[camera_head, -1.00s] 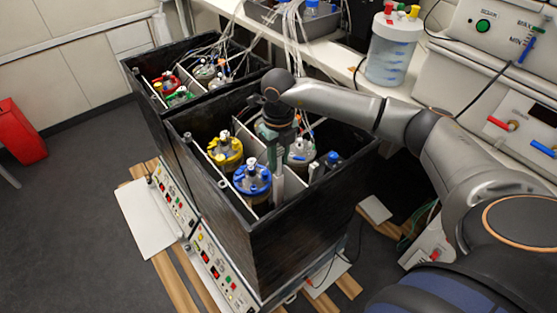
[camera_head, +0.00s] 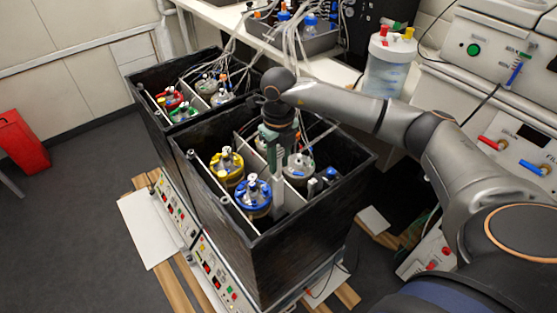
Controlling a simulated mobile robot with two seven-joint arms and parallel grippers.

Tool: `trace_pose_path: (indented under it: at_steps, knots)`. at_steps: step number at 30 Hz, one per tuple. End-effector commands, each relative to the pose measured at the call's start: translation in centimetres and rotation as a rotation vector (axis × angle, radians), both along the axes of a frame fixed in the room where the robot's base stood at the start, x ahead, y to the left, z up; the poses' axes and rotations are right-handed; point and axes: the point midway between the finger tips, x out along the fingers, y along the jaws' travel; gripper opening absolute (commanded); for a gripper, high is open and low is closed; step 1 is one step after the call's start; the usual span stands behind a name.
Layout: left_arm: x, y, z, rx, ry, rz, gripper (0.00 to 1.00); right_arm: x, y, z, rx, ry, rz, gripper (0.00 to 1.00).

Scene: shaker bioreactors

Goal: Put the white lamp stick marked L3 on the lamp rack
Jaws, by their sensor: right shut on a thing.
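My right gripper (camera_head: 274,160) points down into the near black box (camera_head: 265,245), between the yellow-topped vessel and a grey-topped vessel (camera_head: 298,168). It is shut on a thin pale stick (camera_head: 278,193), which reaches down behind the blue-topped vessel. The stick looks upright; its lower end is hidden and no L3 mark can be read. I cannot make out the lamp rack for certain; pale upright dividers (camera_head: 202,163) stand inside the box. My left gripper is not in view.
The yellow-topped vessel (camera_head: 227,167) and blue-topped vessel (camera_head: 253,197) stand close by in the box. A second black box (camera_head: 150,112) with several vessels stands behind it.

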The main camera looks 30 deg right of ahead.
Motion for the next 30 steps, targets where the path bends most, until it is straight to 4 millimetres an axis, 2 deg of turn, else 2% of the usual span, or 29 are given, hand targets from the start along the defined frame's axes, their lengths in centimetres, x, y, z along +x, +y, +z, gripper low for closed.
trace_pose_path:
  at_steps: [5, 30]
  knots:
    - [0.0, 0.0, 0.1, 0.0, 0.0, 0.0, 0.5, 0.1, 0.0, 1.2, -0.001, -0.003, 0.0, 0.0]
    - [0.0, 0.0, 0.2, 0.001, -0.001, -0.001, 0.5, 0.1, 0.0, 9.6, 0.001, -0.003, 0.0, 0.0]
